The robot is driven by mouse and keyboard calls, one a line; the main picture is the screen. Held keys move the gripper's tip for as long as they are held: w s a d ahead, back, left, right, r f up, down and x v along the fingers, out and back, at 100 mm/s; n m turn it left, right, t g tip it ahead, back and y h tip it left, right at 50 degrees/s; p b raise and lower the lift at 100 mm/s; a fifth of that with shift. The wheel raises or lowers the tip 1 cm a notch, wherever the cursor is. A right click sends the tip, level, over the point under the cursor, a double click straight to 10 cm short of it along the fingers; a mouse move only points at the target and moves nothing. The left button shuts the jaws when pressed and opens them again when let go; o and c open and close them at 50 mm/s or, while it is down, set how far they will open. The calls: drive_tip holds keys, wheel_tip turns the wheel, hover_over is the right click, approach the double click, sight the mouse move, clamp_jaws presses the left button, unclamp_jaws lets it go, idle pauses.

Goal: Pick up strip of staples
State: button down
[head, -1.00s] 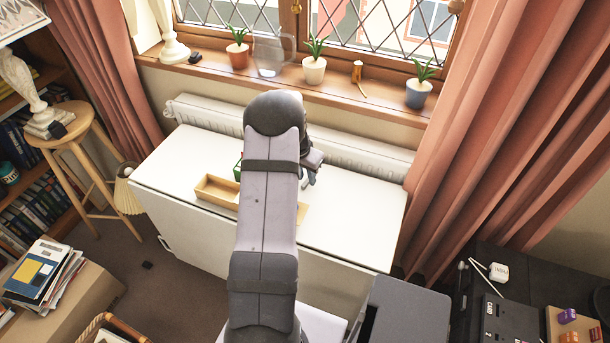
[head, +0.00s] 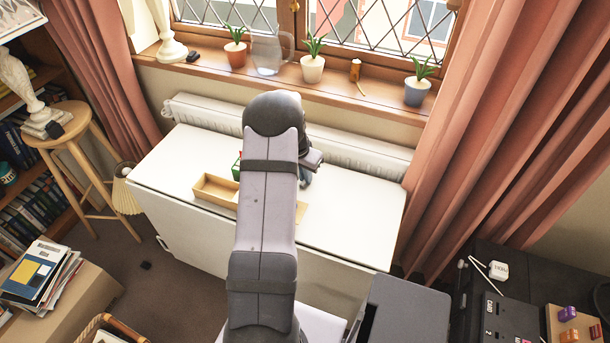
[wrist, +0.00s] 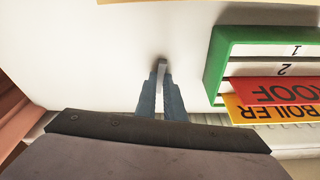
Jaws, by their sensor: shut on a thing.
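My gripper (wrist: 161,78) points at the white table top (wrist: 70,50), its two blue-grey fingers close together. A small grey piece, seemingly the strip of staples (wrist: 162,66), shows between the fingertips, and the fingers are shut on it. A dark shadow lies right by the tips, so the piece is at or just above the table; I cannot tell which. In the head view my gripper (head: 305,181) is mostly hidden behind my arm, and the strip is not visible there.
A green-framed rack (wrist: 216,62) with red and yellow lettered tags stands close right of my fingers in the wrist view. A wooden tray (head: 213,190) lies left of my arm. The table's right part is clear. A radiator (head: 360,155) runs behind, below the windowsill.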

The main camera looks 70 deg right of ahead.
drive_tip(key=shift+r, duration=0.1)
drive_tip(key=shift+r+p, duration=2.05)
drive_tip(key=shift+r, duration=0.85)
